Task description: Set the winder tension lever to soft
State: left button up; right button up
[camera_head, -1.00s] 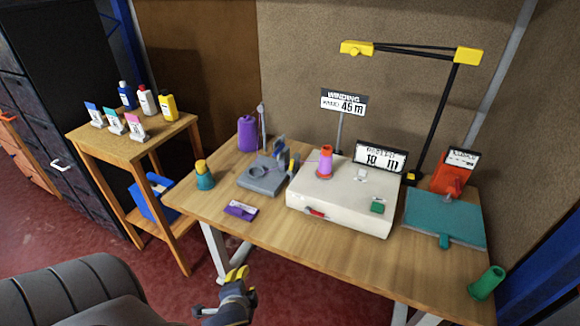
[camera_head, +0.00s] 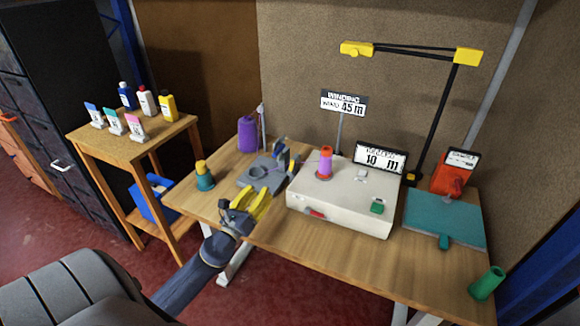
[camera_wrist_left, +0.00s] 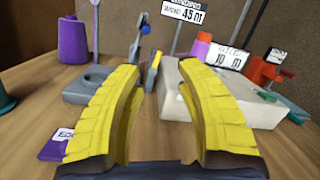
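The cream winder box (camera_head: 340,194) stands on the wooden table, with a spool of purple and orange (camera_head: 325,163) on top. A small red lever (camera_head: 315,213) sits low on its front face, and a green button (camera_head: 377,206) is on its top near the right. I cannot read any tension marks. My left gripper (camera_head: 253,197) is open and empty, left of the box and above the table's front edge. In the left wrist view its yellow fingers (camera_wrist_left: 158,88) are spread, and the box (camera_wrist_left: 240,98) is partly behind the right finger. The red lever is not visible there.
A grey device (camera_head: 262,174) with a ring and upright parts stands left of the box. A purple labelled block (camera_wrist_left: 56,148) lies near my left finger. A teal bottle (camera_head: 204,178) is farther left; a teal board (camera_head: 445,217) lies right of the box.

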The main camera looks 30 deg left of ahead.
pick_arm(q)
jog(key=w+a+f+m+g+h, duration=0.1)
jog(key=w+a+f+m+h, duration=0.15)
jog(key=m, duration=0.45)
send_near(291, 166)
jog(key=w, duration=0.9)
jog(key=shift+w+r+g+h, duration=0.3)
jog(key=shift+r+h, duration=0.05)
jog(key=shift+r, duration=0.1)
grip_shut()
